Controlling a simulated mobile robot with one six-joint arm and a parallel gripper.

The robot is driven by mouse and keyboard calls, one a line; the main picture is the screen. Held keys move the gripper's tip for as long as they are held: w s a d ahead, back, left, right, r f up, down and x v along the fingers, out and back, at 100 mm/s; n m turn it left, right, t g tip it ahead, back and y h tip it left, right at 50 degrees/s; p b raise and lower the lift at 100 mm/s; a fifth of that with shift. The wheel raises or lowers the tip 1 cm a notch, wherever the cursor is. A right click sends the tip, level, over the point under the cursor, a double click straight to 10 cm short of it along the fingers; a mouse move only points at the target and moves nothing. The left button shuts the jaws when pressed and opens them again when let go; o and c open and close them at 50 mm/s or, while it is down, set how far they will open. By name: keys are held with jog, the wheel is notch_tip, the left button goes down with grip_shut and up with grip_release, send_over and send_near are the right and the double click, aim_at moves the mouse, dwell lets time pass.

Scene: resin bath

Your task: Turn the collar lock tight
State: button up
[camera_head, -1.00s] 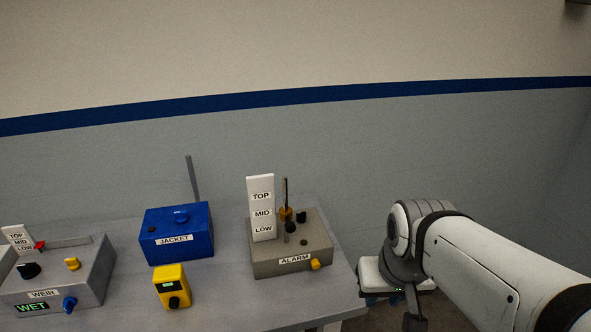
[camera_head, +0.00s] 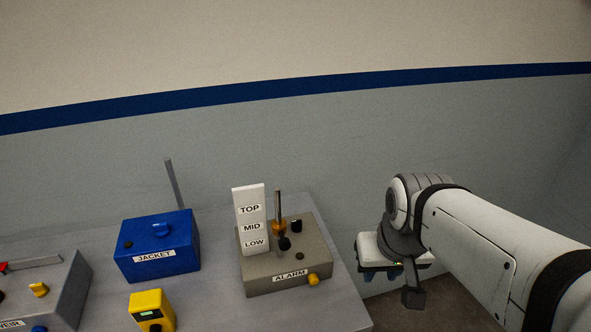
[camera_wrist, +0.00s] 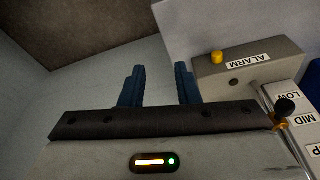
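The grey alarm box (camera_head: 262,285) stands at the table's right end. A thin upright rod (camera_head: 278,205) on it carries an orange collar (camera_head: 279,229), with a black knob (camera_head: 284,243) beside it. I cannot tell whether this knob is the collar's lock or whether it is tight. In the wrist view, the black knob (camera_wrist: 285,106) and part of the orange collar (camera_wrist: 279,124) show at the right, beyond my gripper's body. My gripper (camera_wrist: 160,86) is open and empty, its blue fingers apart. It hangs right of the alarm box, off the table's edge, touching nothing visible.
A white TOP/MID/LOW plate (camera_head: 250,220) stands left of the rod. A yellow knob (camera_head: 313,279) and another black knob (camera_head: 296,225) are on the alarm box. The blue jacket box (camera_head: 158,248), yellow device (camera_head: 151,312) and weir box (camera_head: 62,290) stand left. Floor is clear right.

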jog(key=w+a+r+n+g+b, duration=0.2)
jog(key=w+a+n, duration=0.5)
jog(key=w+n, duration=0.5)
jog(key=n, duration=0.9)
send_over(297, 221)
jog(key=shift+f+g, duration=0.15)
jog(key=shift+g, duration=0.15)
jog(key=shift+a+f, duration=0.1)
jog(key=shift+f, duration=0.15)
notch_tip(297, 221, down, 7)
jog(key=shift+f+b, duration=0.1)
jog(key=shift+b, duration=0.3)
jog(key=c, duration=0.6)
grip_shut()
